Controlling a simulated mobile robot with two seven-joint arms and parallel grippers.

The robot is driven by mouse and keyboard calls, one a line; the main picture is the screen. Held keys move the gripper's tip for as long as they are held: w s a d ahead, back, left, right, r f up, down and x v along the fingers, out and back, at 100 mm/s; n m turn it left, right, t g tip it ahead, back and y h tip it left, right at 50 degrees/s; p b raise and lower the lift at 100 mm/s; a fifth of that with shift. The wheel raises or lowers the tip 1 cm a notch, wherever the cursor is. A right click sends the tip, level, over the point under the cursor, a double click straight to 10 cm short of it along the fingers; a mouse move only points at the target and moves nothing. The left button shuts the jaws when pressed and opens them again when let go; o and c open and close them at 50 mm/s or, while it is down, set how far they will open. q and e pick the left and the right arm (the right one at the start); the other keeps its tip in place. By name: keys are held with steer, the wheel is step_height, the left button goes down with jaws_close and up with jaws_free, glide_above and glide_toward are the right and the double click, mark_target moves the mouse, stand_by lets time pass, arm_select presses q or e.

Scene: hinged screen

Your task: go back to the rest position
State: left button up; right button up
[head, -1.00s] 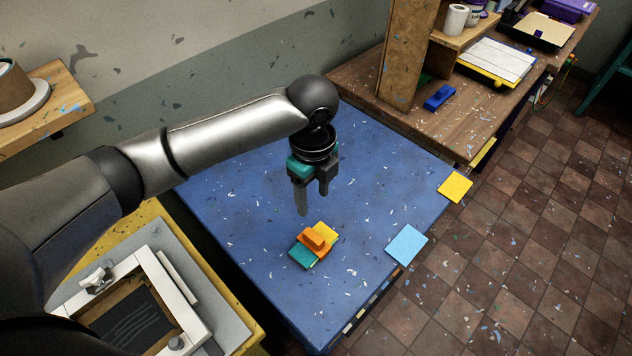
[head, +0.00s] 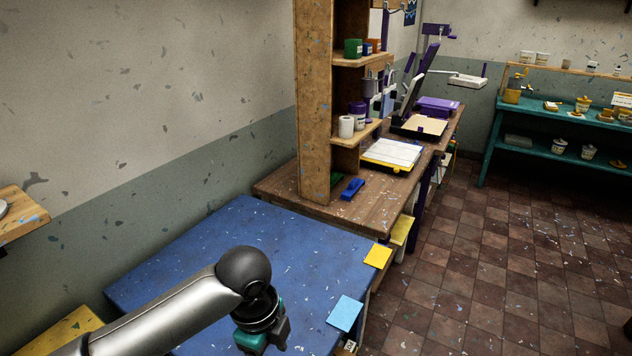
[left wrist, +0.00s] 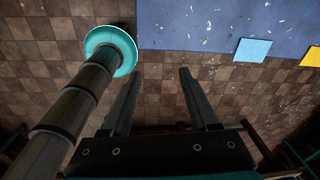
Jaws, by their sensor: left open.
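My left arm comes in from the bottom left in the head view, and my left gripper (head: 262,338) is cut off by the bottom edge there, so its fingertips are hidden. In the left wrist view my left gripper (left wrist: 158,72) shows two dark fingers spread apart with nothing between them. Behind the fingers is bare tiled floor, beside the edge of the blue tabletop (left wrist: 195,28). My right gripper is not in view.
The blue table (head: 230,235) has a light blue square (head: 345,313) and a yellow square (head: 378,256) at its right edge. A brown workbench (head: 285,185) with a wooden shelf post (head: 312,110) stands behind. Tiled floor (head: 480,270) lies open to the right.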

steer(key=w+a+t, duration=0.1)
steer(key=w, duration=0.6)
arm_select(q)
steer(key=s+d+f+n+t+h, duration=0.25)
steer(key=s+d+n, duration=0.2)
steer(key=n, duration=0.35)
steer(key=s+a+f+n+y, duration=0.2)
steer(key=s+a+n+y, duration=0.1)
steer(key=s+a+n, duration=0.95)
step_height(320, 180, down, 30)
steer(key=a+b, duration=0.1)
steer(key=b, duration=0.8)
steer(key=s+a+f+g+b, duration=0.1)
steer(key=s+f+b, duration=0.3)
steer(key=s+f, duration=0.3)
steer(key=s+a+f+g+b, duration=0.1)
steer(key=s+f+b, duration=0.3)
steer(key=s+f, duration=0.4)
step_height(320, 180, down, 7)
steer(key=shift+s+a+f, duration=0.1)
steer(key=shift+s+a, duration=0.15)
steer(key=shift+a, duration=0.1)
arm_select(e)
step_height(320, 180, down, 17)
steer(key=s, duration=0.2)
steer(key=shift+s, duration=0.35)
arm_select(q)
steer(key=shift+m+y, duration=0.25)
